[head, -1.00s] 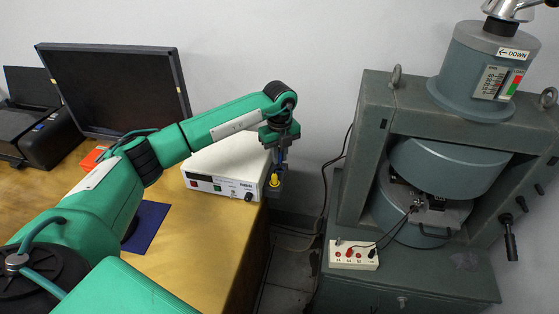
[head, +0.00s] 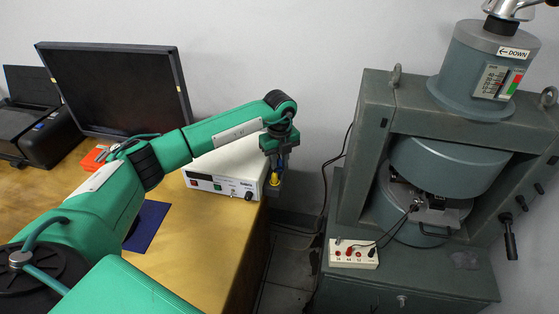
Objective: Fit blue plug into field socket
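My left gripper (head: 275,184) hangs pointing down at the right front corner of the white power supply, near the table's right edge. A small yellow part (head: 275,178) shows at its fingers, with a little blue above it. I cannot tell whether the blue is a plug or part of the gripper, nor whether the fingers are open or shut. A white terminal box (head: 353,254) with a row of red and black sockets or plugs stands on the grey cabinet, right of and apart from the gripper. Its labels are too small to read. My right gripper is out of view.
The white power supply (head: 218,178) sits on the wooden table (head: 205,255). A grey magnet frame (head: 360,150) with round poles stands on the cabinet at right. Dark cables (head: 323,205) hang in the gap between table and cabinet. A monitor (head: 118,90) stands behind my arm.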

